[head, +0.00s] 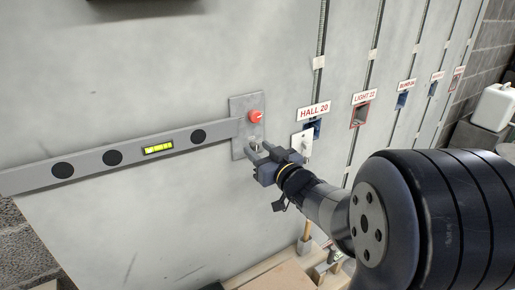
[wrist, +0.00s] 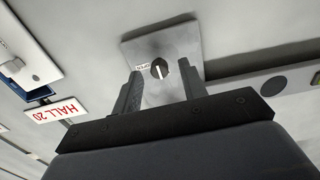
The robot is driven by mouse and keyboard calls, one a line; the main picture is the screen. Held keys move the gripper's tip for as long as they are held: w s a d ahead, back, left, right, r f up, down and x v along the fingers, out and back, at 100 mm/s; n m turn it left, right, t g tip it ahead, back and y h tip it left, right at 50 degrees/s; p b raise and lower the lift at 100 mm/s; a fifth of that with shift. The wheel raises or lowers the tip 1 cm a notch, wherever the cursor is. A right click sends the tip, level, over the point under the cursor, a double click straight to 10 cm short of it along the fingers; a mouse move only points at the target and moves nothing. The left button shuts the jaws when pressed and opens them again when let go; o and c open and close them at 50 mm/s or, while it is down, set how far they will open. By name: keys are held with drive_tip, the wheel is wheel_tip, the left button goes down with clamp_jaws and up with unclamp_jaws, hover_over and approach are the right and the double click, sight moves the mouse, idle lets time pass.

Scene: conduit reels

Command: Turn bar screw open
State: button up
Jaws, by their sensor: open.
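A grey metal plate (head: 241,106) is fixed to the wall at the right end of a long grey bar (head: 86,165). The plate carries a red knob (head: 256,116) in its upper part. In the wrist view, the slotted bar screw (wrist: 160,69) shows on the plate (wrist: 175,42), its light slot close to upright in the picture. A small white OPEN label (wrist: 143,74) sits left of it. My gripper (head: 258,151) is open at the plate's lower part. Its two fingers appear on either side of the screw; I cannot tell whether they touch it.
A HALL 20 sign (head: 314,111) is just right of the plate, above a blue box and a white switch plate (head: 302,142). A LIGHT 22 sign (head: 364,97) and several conduits are further right. A white jug (head: 493,107) stands at far right. Wooden boards (head: 282,279) lie below.

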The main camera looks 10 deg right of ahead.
drive_tip(key=shift+w+a, duration=0.2)
drive_tip(key=shift+w, duration=0.35)
clamp_jaws()
